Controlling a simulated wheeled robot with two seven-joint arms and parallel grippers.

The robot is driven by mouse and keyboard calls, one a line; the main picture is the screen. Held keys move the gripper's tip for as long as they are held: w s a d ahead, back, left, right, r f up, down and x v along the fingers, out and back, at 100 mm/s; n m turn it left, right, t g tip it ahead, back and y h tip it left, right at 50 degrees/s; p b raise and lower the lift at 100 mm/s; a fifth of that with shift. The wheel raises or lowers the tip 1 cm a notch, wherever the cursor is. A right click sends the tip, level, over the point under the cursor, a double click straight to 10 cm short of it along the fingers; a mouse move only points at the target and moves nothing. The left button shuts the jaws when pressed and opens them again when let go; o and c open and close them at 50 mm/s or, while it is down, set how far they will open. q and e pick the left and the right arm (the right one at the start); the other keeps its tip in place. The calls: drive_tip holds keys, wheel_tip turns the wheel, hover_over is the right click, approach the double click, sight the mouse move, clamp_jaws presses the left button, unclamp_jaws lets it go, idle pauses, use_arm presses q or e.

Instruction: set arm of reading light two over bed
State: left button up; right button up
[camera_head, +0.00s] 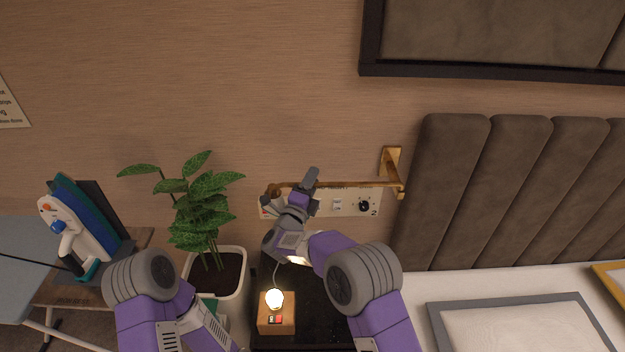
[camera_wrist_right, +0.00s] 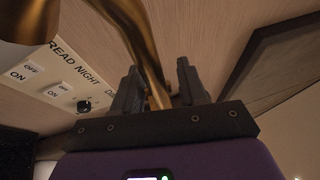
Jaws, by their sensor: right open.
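The brass reading light has a wall bracket (camera_head: 391,163) beside the headboard. Its thin brass arm (camera_head: 350,184) runs left from there, along the wall in front of the switch panel. The dark gold lamp head is at the arm's left end, partly hidden by my right gripper (camera_head: 305,186). In the right wrist view the brass arm (camera_wrist_right: 151,62) passes between the two dark fingers of my right gripper (camera_wrist_right: 158,84), which are open with gaps beside the rod. My left arm comes in at the lower left, and its gripper is not visible.
The switch panel (camera_head: 337,204) is on the wall behind the light arm. A padded headboard (camera_head: 455,190) and bed stand to the right. A potted plant (camera_head: 205,215), a small glowing lamp (camera_head: 275,312) on a black nightstand, and an iron (camera_head: 75,232) are to the left and below.

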drive_tip(key=shift+w+d, duration=0.1)
drive_tip(key=shift+w, duration=0.15)
clamp_jaws()
drive_tip(key=shift+s, duration=0.1)
